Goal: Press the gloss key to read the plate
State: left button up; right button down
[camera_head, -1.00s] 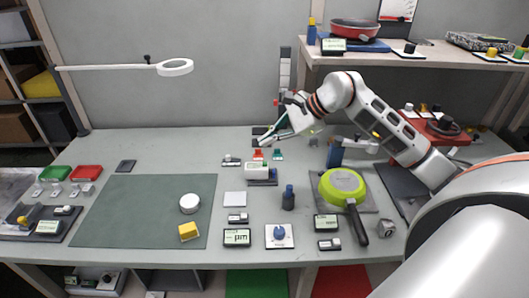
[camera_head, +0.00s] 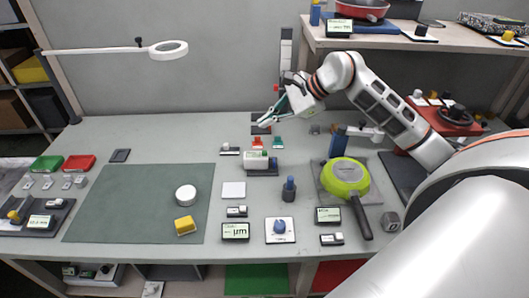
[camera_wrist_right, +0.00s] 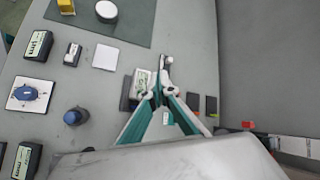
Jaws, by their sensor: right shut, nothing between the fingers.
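A white square plate (camera_head: 233,190) lies flat in front. My right gripper (camera_head: 263,123), with teal fingers, is shut and empty, above and behind the block in the head view. In the wrist view its tips (camera_wrist_right: 162,90) overlap the block's edge. My left gripper is out of view.
A green mat (camera_head: 140,200) holds a white puck (camera_head: 186,195) and yellow block (camera_head: 185,226). A lamp arm (camera_head: 110,49) reaches over the back left.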

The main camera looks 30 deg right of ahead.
aim_at(267, 152)
notch_tip(267, 152, down, 8)
jog(key=b, duration=0.4)
jog(key=shift+r, duration=0.25)
jog(key=shift+f, duration=0.35)
dwell(0.8)
jog(key=shift+f+b, duration=0.4)
jog(key=shift+b, duration=0.25)
jog(key=shift+f+b, duration=0.45)
jog(key=shift+f, duration=0.15)
dwell(0.7)
jog(key=shift+r, duration=0.1)
jog(key=shift+r+p, duration=0.45)
jog(key=shift+r, duration=0.45)
